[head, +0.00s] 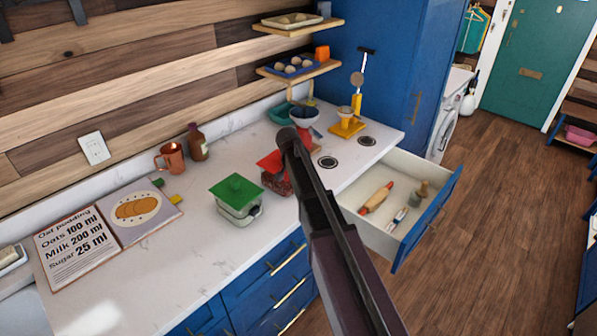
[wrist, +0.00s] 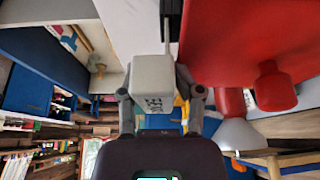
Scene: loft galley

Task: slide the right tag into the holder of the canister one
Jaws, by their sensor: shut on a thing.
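My gripper (wrist: 161,100) is shut on a pale grey tag (wrist: 153,72) with dark sideways letters, partly legible as "SEE". In the wrist view the tag is beside the red lid (wrist: 240,30) of a canister. A dark narrow piece with a thin grey strip is just beyond the tag; I cannot tell if it is the holder or if the tag touches it. In the head view the red-lidded canister (head: 276,182) stands on the counter, partly covered by my arm. A green-lidded canister (head: 238,208) stands to its left. My gripper is hidden behind my arm there.
An open drawer (head: 447,205) holds a rolling pin (head: 377,197) and other tools. A red scale with a bowl (head: 304,116) and a yellow stand (head: 346,129) are behind. A copper mug (head: 172,158), brown bottle (head: 197,142) and open book (head: 107,225) lie left.

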